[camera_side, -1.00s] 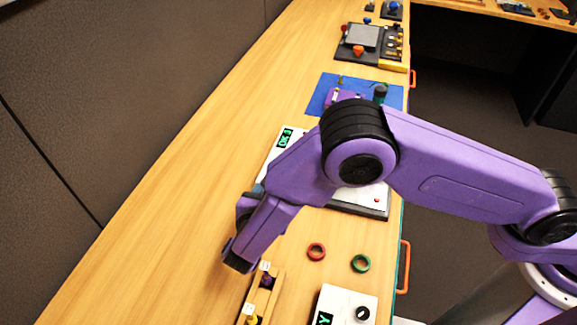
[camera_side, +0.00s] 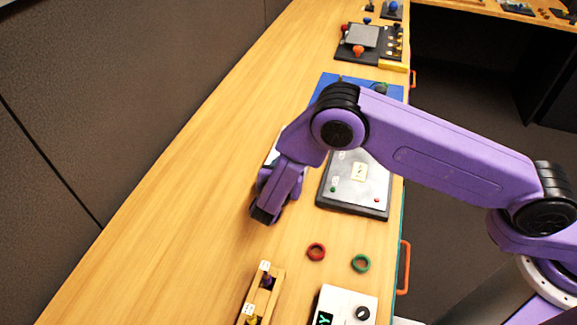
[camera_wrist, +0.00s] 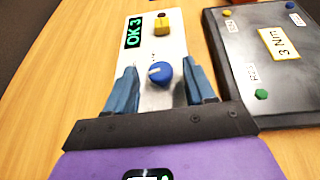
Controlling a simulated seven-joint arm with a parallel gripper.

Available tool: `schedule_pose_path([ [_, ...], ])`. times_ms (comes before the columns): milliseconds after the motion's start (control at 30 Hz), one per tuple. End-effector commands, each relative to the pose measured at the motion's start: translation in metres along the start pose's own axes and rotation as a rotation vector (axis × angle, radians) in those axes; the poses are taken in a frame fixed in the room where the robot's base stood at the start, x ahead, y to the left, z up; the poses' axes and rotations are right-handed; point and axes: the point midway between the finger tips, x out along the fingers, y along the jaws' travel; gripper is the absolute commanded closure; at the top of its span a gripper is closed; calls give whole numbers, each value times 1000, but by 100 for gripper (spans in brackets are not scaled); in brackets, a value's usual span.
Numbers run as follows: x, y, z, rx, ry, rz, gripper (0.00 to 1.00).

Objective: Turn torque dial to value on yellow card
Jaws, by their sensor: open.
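In the wrist view a white panel (camera_wrist: 159,96) carries a lit green display (camera_wrist: 133,32) reading "OK 3", a yellow knob (camera_wrist: 162,26) and a blue dial (camera_wrist: 160,73) with a pale pointer mark toward the left. My gripper (camera_wrist: 160,85) is open, its blue fingers on either side of the dial in the picture; I cannot tell their height above it. A yellow-edged card (camera_wrist: 280,43), apparently reading "3 Nm", lies on the dark-edged board to the right. In the side view my gripper (camera_side: 265,212) hides most of the panel.
The dark-edged board (camera_side: 325,197) stands right of the panel. The table's left side is clear.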

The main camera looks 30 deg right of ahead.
Motion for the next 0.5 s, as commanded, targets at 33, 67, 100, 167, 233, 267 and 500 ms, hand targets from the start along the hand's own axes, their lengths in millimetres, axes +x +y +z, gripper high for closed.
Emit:
schedule_pose_path([
  [33, 0, 0, 0, 0, 0, 0, 46],
  [67, 0, 0, 0, 0, 0, 0, 46],
  [100, 0, 0, 0, 0, 0, 0, 46],
  [167, 0, 0, 0, 0, 0, -1, 56],
  [233, 0, 0, 0, 0, 0, -1, 78],
  [267, 0, 0, 0, 0, 0, -1, 88],
  [500, 0, 0, 0, 3, 0, -6, 99],
])
